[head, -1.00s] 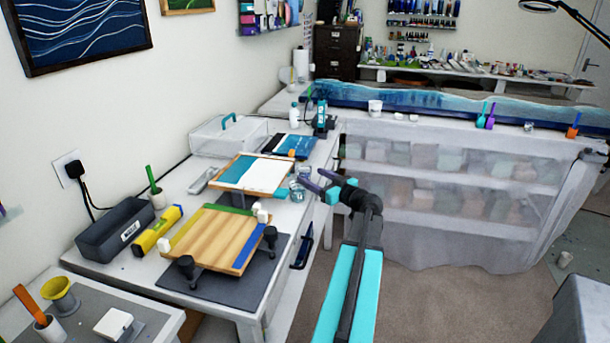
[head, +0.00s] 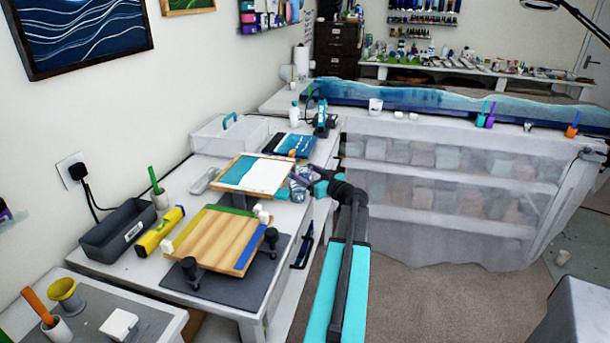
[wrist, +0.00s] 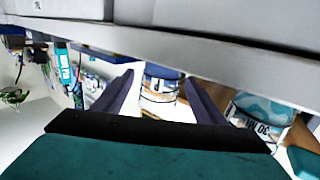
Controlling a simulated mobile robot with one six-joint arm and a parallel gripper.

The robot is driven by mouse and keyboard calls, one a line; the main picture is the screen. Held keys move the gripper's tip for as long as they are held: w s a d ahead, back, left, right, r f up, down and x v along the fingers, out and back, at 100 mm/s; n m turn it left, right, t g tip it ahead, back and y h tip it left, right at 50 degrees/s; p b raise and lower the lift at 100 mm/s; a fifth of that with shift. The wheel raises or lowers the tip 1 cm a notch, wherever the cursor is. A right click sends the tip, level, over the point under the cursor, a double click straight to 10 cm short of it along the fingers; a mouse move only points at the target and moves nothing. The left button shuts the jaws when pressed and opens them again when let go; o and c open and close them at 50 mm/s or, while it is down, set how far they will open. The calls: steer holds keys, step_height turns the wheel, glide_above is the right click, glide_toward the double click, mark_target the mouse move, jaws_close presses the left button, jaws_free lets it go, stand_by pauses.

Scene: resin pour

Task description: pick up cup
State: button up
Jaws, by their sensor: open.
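A clear cup with printed markings (wrist: 160,84) shows between my gripper's two dark purple fingers in the wrist view. My gripper (wrist: 159,77) is open, with one finger to each side of that cup in the picture; I cannot tell how far ahead of the tips it is. A second clear cup with "30 ML" print (wrist: 262,108) is to the right of the fingers. In the head view, my gripper (head: 303,176) is at the work table's right edge, and clear cups (head: 298,194) there are partly hidden by it.
A wooden panel with a white and teal surface (head: 255,175) lies just left of my gripper. A striped board (head: 214,239) on black supports is nearer. A pale edge (wrist: 200,58) crosses the wrist view.

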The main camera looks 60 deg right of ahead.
stand_by(0.3)
steer(key=c, duration=1.1)
steer(key=shift+c, duration=0.2)
steer(key=shift+r+b, duration=0.2)
steer(key=shift+b, duration=0.25)
steer(key=b+v, duration=0.4)
steer(key=v, duration=1.4)
steer(key=shift+f+b, duration=0.3)
steer(key=shift+s, duration=0.1)
